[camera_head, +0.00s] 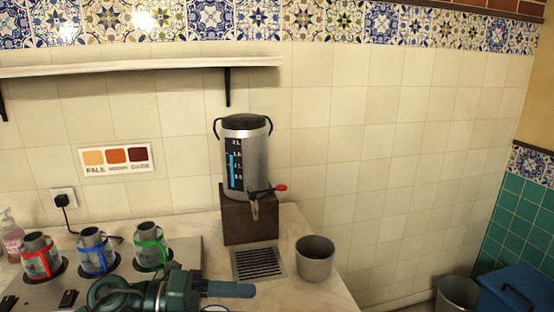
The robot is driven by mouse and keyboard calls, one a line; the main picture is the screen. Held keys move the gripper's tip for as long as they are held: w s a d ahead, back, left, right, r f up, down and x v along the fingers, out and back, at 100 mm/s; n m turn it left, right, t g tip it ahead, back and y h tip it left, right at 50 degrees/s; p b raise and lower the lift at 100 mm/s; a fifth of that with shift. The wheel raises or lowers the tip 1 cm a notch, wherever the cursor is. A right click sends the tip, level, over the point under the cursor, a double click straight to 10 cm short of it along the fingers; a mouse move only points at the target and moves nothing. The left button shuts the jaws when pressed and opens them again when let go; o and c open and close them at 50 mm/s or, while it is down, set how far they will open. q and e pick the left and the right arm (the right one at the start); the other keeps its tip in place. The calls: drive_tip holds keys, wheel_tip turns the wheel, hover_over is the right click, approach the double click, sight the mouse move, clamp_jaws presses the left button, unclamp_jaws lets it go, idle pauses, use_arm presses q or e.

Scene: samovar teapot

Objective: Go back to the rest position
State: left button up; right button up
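My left gripper (246,290) is low in the head view, at the front of the counter. Its arm comes in from the lower left and its fingers point right. It is seen side-on, so I cannot tell whether it is open or shut, and nothing shows in it. My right gripper is not in view. The samovar (254,150), with a level gauge and a red-tipped tap, stands on a brown block (238,222) behind the gripper. A drip grate (258,263) lies before the block. A grey cup (315,262) stands upright right of the grate, apart from the gripper.
Cups with red (42,255), blue (95,250) and green (150,245) holders stand left on a panel (188,254). A bottle (11,236) is at far left. A grey bin (458,295) and blue bin (518,290) are lower right. A shelf (140,67) is above.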

use_arm(q)
drive_tip(key=s+a+f+n+t+y, duration=0.35)
drive_tip(key=f+n+t+y, duration=0.4)
drive_tip(key=n, duration=0.75)
drive_tip(key=s+a+f+n+t+y, duration=0.2)
drive_tip(key=a+f+n+t+y, duration=0.25)
drive_tip(key=f+n, duration=0.8)
drive_tip(key=s+f+n+g, duration=0.3)
drive_tip(key=s+f+n, duration=0.2)
drive_tip(key=s, duration=0.3)
drive_tip(key=shift+d+y+p, duration=0.3)
drive_tip(key=shift+y+p, duration=0.1)
drive_tip(key=shift+p, duration=0.05)
drive_tip(key=shift+n, duration=0.25)
